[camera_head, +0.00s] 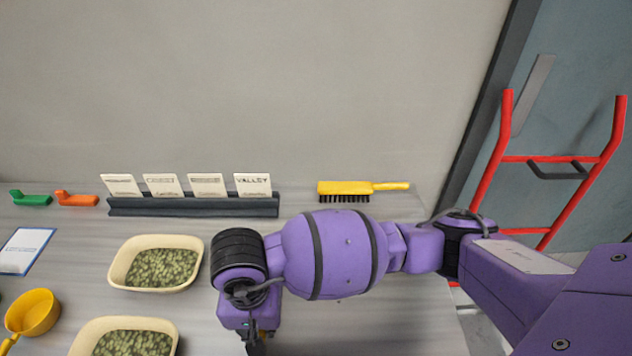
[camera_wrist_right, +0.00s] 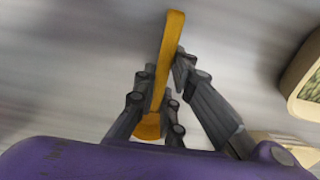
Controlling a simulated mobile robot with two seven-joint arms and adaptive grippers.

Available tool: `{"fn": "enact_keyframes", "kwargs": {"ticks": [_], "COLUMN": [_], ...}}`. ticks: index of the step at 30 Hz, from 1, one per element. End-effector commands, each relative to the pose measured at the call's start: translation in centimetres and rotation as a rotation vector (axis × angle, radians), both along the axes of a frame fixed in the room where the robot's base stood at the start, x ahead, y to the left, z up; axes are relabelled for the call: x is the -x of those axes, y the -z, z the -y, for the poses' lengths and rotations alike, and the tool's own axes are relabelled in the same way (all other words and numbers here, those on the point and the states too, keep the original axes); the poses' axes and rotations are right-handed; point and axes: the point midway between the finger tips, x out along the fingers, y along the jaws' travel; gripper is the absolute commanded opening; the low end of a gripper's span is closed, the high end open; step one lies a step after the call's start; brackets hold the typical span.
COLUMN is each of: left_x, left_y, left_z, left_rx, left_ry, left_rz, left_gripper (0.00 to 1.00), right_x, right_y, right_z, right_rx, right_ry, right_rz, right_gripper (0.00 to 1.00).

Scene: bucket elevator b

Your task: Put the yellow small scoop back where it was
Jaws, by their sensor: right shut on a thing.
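My right gripper (camera_head: 256,342) is low in the head view, over the table, mostly hidden by my own purple wrist. In the right wrist view its fingers (camera_wrist_right: 165,90) are shut on the yellow small scoop (camera_wrist_right: 168,42). The scoop's slim yellow handle sticks out past the fingers, and a wider yellow end shows between them near the wrist. The scoop cannot be made out in the head view. Whether it touches the table is unclear. My left gripper is not in view.
A larger yellow scoop (camera_head: 33,312) is at the lower left. Two cream trays (camera_head: 117,266) (camera_head: 84,340) hold green pellets. A red hand truck (camera_head: 497,150) stands right.

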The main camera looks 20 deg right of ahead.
Motion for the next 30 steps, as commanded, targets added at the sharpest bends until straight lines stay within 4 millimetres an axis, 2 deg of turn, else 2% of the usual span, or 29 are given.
{"fn": "enact_keyframes", "kwargs": {"ticks": [13, 14, 18, 26, 30], "left_x": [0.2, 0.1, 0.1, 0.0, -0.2], "left_y": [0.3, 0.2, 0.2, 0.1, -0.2], "left_z": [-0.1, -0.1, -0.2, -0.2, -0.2], "left_rx": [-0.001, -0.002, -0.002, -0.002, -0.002], "left_ry": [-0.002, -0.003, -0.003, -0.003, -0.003], "left_rz": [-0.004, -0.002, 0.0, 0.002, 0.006], "left_gripper": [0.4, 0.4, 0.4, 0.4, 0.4], "right_x": [-0.2, -0.2, -0.2, -0.2, -0.3], "right_y": [1.0, 0.9, 0.8, 0.7, -0.2], "right_z": [-0.1, -0.1, -0.1, -0.1, -0.1], "right_rx": [-0.001, -0.001, -0.001, -0.001, -0.002], "right_ry": [-0.002, -0.002, -0.002, -0.002, -0.003], "right_rz": [0.007, 0.007, 0.008, 0.008, 0.01], "right_gripper": [0.0, 0.14, 0.28, 0.28, 0.28]}}
